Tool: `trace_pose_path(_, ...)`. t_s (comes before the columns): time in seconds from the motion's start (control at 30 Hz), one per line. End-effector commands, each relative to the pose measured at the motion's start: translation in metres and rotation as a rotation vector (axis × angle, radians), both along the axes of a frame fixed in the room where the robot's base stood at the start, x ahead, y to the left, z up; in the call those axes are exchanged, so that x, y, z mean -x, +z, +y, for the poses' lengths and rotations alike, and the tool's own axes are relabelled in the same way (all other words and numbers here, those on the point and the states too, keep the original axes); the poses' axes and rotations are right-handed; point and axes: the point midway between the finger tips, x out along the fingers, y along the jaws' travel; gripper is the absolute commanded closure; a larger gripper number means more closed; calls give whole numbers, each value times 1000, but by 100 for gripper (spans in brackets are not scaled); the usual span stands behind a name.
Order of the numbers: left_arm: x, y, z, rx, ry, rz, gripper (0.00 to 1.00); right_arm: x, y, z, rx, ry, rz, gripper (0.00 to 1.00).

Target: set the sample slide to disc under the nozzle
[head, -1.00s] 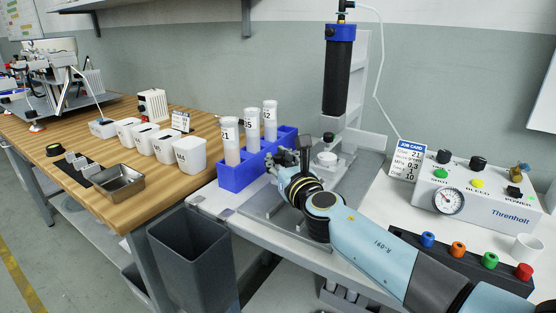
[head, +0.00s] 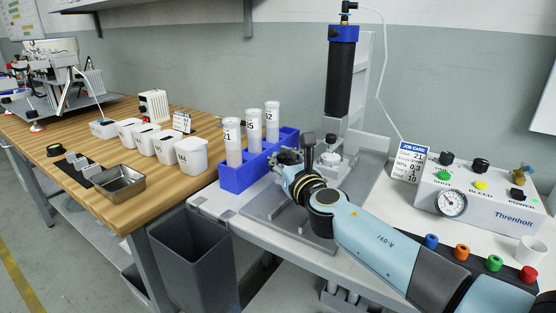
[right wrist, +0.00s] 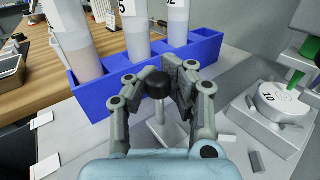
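My right gripper (head: 300,158) is at the dispensing stand, left of the nozzle. In the right wrist view its fingers (right wrist: 160,82) stand apart on either side of a black knob (right wrist: 158,86) on a pale post; whether they touch it I cannot tell. The post rises from a small flat block. A white round disc (right wrist: 280,98) marked 10 sits to the right, on a grey seat. The green nozzle tip (right wrist: 299,76) is above it. The black, blue-topped dispenser barrel (head: 341,75) stands over this spot in the head view. My left gripper is out of view.
A blue rack (head: 238,178) with labelled tubes stands just left of my right gripper. A job card (head: 409,161) and a control box (head: 480,192) with a gauge are to the right. A dark bin (head: 196,255) stands below the table edge.

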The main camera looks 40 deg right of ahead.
Motion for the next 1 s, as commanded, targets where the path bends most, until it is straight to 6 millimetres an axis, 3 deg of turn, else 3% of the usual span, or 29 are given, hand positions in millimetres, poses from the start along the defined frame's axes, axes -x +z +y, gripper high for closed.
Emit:
trace_pose_path(0.03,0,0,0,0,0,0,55,3,-6,-2,3,-4,10,85)
trace_pose_path(0.27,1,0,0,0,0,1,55,2,-4,-1,1,-1,8,55)
trace_pose_path(0.6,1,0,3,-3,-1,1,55,6,-3,1,1,1,5,55)
trace_pose_path(0.77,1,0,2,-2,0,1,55,31,-3,7,0,2,7,55)
trace_pose_path(1.0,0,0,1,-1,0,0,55,84,-4,19,1,0,8,55)
